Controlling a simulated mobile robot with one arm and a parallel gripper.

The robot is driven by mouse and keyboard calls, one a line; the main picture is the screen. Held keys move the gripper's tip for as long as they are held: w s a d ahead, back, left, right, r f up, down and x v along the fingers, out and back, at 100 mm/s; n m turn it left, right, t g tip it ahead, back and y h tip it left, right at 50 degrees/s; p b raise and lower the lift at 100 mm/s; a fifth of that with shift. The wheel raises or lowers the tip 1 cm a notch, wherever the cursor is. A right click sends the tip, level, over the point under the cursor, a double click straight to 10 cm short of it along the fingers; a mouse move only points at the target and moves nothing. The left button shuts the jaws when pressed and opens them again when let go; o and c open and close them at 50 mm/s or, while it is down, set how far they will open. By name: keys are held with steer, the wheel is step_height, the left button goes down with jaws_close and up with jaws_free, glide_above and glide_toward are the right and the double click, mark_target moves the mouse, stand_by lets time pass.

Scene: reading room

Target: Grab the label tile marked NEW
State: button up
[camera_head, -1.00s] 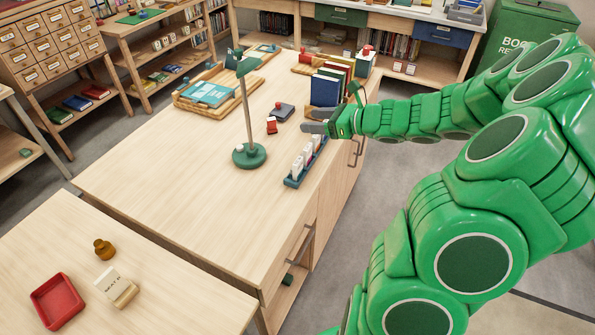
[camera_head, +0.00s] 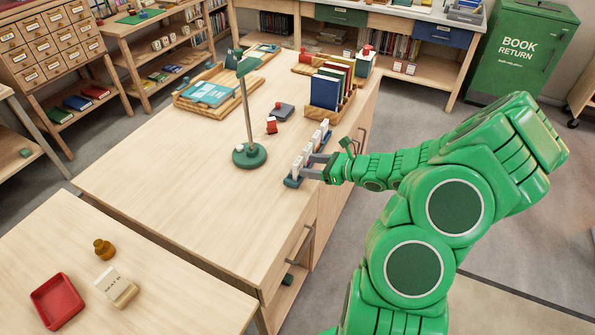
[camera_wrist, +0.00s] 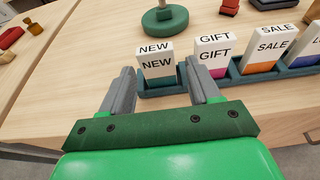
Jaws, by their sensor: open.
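In the head view my gripper (camera_head: 307,166) is at the near end of the rack (camera_head: 292,182). I cannot tell whether a finger touches a tile.
A green lamp base (camera_head: 249,155) stands just left of the rack. A wooden holder of books (camera_head: 333,97) is behind it. A red stamp (camera_head: 272,125) and a dark pad (camera_head: 285,111) lie further back.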

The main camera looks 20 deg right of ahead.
steer(key=shift+x, duration=3.85)
steer(key=shift+s+a+r, duration=0.1)
steer(key=shift+a, duration=0.1)
steer(key=c, duration=0.7)
steer(key=shift+c, duration=0.2)
steer(key=shift+r, duration=0.1)
